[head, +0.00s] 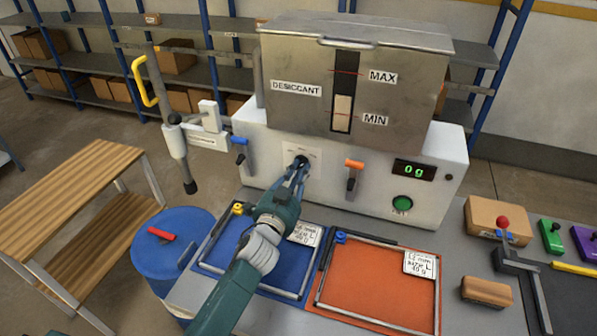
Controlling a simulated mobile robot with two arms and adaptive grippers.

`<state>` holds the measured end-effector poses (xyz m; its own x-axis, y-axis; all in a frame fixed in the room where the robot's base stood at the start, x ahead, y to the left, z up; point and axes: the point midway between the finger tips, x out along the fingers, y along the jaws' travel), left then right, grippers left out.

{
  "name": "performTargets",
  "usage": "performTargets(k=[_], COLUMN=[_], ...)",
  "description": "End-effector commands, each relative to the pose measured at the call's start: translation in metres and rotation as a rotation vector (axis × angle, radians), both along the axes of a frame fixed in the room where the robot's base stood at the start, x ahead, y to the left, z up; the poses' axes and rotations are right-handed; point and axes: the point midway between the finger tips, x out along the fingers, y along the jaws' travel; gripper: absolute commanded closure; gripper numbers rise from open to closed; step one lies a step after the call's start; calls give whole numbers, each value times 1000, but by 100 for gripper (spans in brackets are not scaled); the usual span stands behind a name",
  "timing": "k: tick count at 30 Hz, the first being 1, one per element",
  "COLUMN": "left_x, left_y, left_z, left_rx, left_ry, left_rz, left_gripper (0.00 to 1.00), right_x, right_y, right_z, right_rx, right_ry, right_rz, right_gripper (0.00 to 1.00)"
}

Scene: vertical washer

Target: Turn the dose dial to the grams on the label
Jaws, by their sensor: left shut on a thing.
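The dose dial (301,160) is a dark knob on the white front of the desiccant dispenser (441,190). My left gripper (299,168) is shut on it, and its fingers hide most of the dial and its pointer. The green display (413,170) reads 0 g. A white label (305,234) lies on the blue tray (215,262), partly beside my gripper. Another label (421,264) lies on the orange tray (325,292). Both show small print ending in a gram figure, too small to read surely. My right gripper is out of view.
An orange-handled lever (353,174) and a green button (402,203) sit right of the dial; a blue-handled lever (240,147) sits left. A red-knobbed lever (503,223) and cardboard boxes (487,291) stand right. A blue drum (150,252) stands at left.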

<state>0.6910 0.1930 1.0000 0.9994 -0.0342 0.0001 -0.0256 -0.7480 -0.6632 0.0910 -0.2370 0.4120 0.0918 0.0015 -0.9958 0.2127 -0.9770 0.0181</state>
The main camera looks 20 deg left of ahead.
Motion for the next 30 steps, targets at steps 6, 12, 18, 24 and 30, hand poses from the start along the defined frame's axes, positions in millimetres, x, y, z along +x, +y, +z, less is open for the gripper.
performTargets(k=[6, 12, 18, 24, 30], left_x=[0, 0, 0, 0, 0], left_y=[0, 0, 0, 0, 0], left_z=[-2, -2, -2, -2, -2], left_rx=[104, 152, 165, 165, 165], left_ry=[-1, -3, -3, -3, -4], left_rz=[-1, 1, 1, 0, -1], left_gripper=[100, 100, 100, 100, 65], right_x=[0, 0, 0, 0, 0], right_y=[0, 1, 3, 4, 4], right_z=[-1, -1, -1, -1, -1], right_rx=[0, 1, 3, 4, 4], right_ry=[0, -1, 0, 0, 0], right_rz=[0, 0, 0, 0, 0], right_gripper=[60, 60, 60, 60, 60])
